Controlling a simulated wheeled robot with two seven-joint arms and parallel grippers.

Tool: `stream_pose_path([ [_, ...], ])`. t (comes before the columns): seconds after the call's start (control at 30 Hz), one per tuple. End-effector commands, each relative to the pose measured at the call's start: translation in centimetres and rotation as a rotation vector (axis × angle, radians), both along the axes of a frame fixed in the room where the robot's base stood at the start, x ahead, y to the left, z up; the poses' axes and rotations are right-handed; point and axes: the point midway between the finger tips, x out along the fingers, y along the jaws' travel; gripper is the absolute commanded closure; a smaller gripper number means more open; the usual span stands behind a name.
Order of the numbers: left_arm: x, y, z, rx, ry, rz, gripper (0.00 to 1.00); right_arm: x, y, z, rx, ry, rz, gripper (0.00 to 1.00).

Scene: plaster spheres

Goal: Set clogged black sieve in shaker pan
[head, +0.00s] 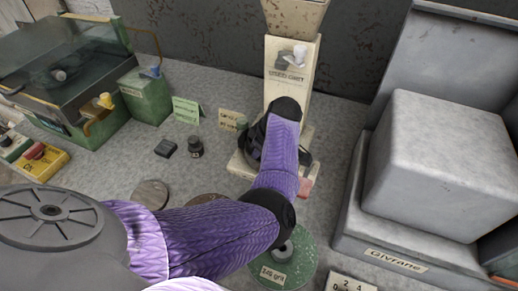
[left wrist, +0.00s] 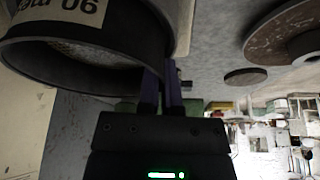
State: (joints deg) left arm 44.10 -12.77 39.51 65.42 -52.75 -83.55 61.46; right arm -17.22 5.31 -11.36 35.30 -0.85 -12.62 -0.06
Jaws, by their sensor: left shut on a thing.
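The black sieve (left wrist: 125,35) fills the upper left of the left wrist view, a wide dark ring with a pale label ending in 06. My left gripper (left wrist: 162,92) is shut on its rim. In the head view my purple-sleeved left arm covers most of the gripper and sieve; dark parts show around the wrist, in front of the "used grit" stand. I cannot make out a shaker pan with certainty. Whether the sieve touches anything beneath it is hidden. My right gripper is not in view.
The tan "used grit" stand (head: 290,85) rises behind the wrist. A large grey block (head: 440,165) stands at right. A green round disc (head: 285,262) lies in front. A green cabinet (head: 65,80) is at left. A small dark jar (head: 196,147) stands on open grey tabletop.

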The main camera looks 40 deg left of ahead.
Motion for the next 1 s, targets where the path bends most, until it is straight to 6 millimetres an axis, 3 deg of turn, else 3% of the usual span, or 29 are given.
stream_pose_path([
  [0.3,0.00,0.02,-0.69,0.001,0.000,0.000,1.00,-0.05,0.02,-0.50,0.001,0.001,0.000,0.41],
  [0.5,-0.01,0.01,-0.63,0.000,0.000,0.000,0.56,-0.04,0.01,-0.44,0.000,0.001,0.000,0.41],
  [0.53,-0.01,0.01,-0.63,0.000,0.000,0.000,0.53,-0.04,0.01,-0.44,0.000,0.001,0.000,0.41],
  [1.0,-0.01,-0.01,-0.65,0.000,0.000,0.000,0.53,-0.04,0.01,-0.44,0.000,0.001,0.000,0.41],
])
